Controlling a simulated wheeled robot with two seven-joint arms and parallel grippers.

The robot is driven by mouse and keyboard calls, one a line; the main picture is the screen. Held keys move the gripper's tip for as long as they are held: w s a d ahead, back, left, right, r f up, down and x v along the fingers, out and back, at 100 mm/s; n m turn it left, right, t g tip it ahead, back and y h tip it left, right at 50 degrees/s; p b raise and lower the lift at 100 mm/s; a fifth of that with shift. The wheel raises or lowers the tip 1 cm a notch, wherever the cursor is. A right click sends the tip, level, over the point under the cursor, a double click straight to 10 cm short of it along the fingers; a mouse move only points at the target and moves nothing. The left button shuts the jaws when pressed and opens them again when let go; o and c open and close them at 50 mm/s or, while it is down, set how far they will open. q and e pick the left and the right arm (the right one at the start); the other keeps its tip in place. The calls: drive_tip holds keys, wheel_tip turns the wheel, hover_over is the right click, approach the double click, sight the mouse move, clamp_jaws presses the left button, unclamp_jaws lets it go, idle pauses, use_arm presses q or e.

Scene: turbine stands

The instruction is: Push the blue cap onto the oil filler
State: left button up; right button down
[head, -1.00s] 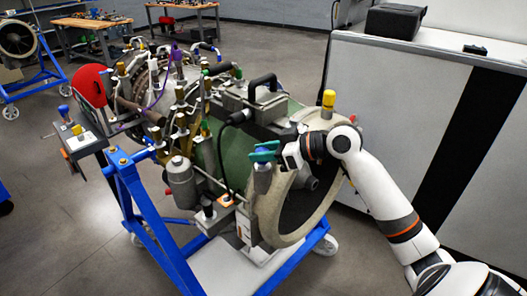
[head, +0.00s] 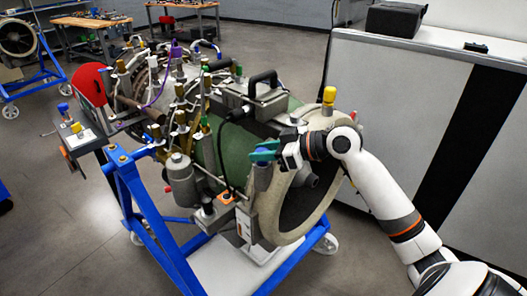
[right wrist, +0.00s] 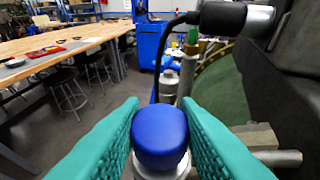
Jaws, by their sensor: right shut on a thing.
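The blue cap (right wrist: 160,137) sits between the teal fingers of my right gripper (right wrist: 160,135), which is shut on its sides. Directly under the cap, the right wrist view shows a pale round rim (right wrist: 158,170). In the head view my right gripper (head: 265,152) is at the top of an upright grey cylinder, the oil filler (head: 262,178), beside the front ring of the turbine. The fingers mostly hide the cap there. I cannot tell whether the cap is fully seated. My left gripper is not in view.
The turbine (head: 212,150) rests on a blue wheeled stand (head: 150,230). A yellow-capped fitting (head: 329,96) rises behind my right wrist. A small tray (head: 85,141) with caps is at the left. A large white cabinet (head: 400,110) stands at the right.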

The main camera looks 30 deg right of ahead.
drive_tip(key=shift+s+a+f, duration=0.1)
drive_tip(key=shift+f, duration=0.5)
drive_tip(key=c, duration=1.3)
unclamp_jaws()
drive_tip(key=shift+o, duration=2.3)
drive_tip(key=shift+r, duration=0.25)
drive_tip(key=shift+d, duration=0.2)
drive_tip(key=v, duration=0.6)
drive_tip(key=shift+s+d+r, duration=0.2)
drive_tip(key=shift+s+r, duration=0.05)
